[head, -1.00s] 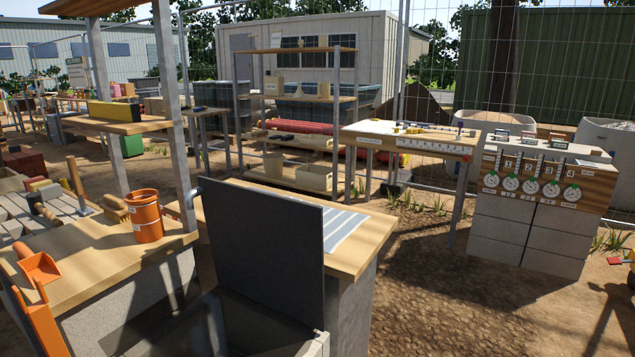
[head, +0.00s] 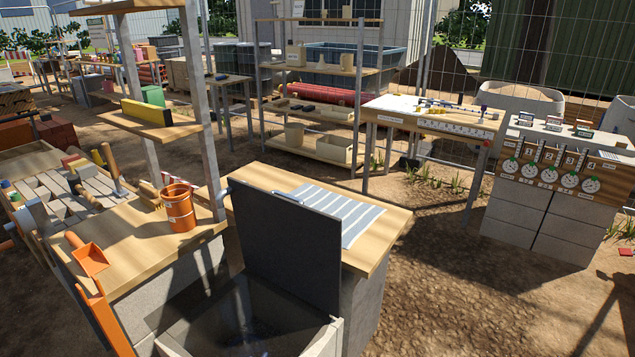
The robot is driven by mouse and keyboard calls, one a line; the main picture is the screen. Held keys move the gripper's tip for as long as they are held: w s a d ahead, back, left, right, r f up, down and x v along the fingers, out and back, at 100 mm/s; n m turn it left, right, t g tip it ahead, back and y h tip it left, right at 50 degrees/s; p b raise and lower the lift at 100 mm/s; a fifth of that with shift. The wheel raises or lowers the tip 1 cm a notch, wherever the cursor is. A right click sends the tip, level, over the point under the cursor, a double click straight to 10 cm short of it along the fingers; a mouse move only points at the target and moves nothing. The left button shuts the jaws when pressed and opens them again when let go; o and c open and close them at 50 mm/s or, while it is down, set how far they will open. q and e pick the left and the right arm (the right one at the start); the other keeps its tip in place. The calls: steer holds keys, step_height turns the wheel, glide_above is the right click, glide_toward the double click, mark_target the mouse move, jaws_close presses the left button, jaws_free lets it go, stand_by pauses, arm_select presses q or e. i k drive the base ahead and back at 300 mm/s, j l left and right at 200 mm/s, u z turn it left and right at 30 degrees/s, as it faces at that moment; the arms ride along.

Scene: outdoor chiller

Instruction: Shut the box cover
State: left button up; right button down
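The box cover is a dark grey flat panel (head: 290,232), standing upright and open at the back edge of the box. The box (head: 318,343) is a pale-walled, open chest at the bottom middle of the head view. Its dark inside is partly visible, and its near part is cut off by the lower picture edge. Neither of my grippers shows in the head view.
A wooden counter with a striped cloth (head: 352,219) stands directly behind the cover. To the left, a wooden worktop (head: 135,258) holds an orange bucket (head: 181,207) and an orange scoop (head: 88,254). A post rises beside the bucket. Bare ground lies open to the right.

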mark_target(296, 247)
steer(key=i+l+u, duration=0.15)
steer(key=u, duration=1.05)
steer(key=i+l+u, duration=0.1)
steer(key=l+u, duration=0.3)
steer(key=l, duration=0.4)
steer(key=l+u, duration=0.45)
steer(key=l, duration=0.4)
steer(key=k+l+u, duration=0.1)
steer(key=l+u, duration=0.3)
steer(key=l, duration=0.4)
steer(key=k+l, duration=0.1)
steer(key=l, duration=0.4)
steer(key=k+l, duration=0.1)
steer(key=l, duration=0.4)
steer(key=k+l, duration=0.1)
steer(key=l, duration=0.4)
